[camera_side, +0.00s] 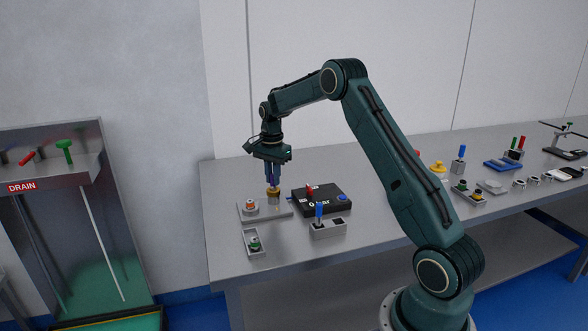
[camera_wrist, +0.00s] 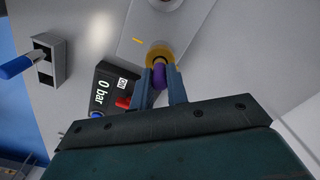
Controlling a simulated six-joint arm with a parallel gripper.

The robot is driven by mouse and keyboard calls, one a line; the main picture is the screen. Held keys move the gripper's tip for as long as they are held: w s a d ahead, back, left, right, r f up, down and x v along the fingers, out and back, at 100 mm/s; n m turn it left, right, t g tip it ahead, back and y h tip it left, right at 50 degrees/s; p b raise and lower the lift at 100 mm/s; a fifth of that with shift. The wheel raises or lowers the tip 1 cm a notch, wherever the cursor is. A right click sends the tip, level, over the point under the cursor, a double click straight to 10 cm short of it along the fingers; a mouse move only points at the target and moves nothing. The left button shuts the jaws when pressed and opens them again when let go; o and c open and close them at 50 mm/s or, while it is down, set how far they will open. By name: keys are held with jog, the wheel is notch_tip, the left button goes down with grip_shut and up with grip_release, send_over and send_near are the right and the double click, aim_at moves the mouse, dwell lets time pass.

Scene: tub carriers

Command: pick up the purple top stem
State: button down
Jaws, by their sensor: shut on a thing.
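The purple top stem (camera_wrist: 159,76) shows in the wrist view between the two fingers of my gripper (camera_wrist: 161,78). The fingers are shut on it. A brass-coloured ring (camera_wrist: 159,51) sits just beyond the stem, over a grey plate (camera_wrist: 140,30). In the side view my gripper (camera_side: 273,184) points straight down at the brass-topped piece (camera_side: 274,193) at the right part of the grey plate (camera_side: 284,212). The fingers hide the stem there. I cannot tell whether the stem is still seated in the ring.
A black box (camera_side: 333,208) reading "0 bar", with a red lever (camera_side: 309,190) and a blue knob (camera_side: 343,197), stands close on the right. The table's left rear is clear.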

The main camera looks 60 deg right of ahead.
notch_tip(320, 180, up, 20)
dwell(0.7)
jog(key=shift+s, duration=0.1)
dwell(0.6)
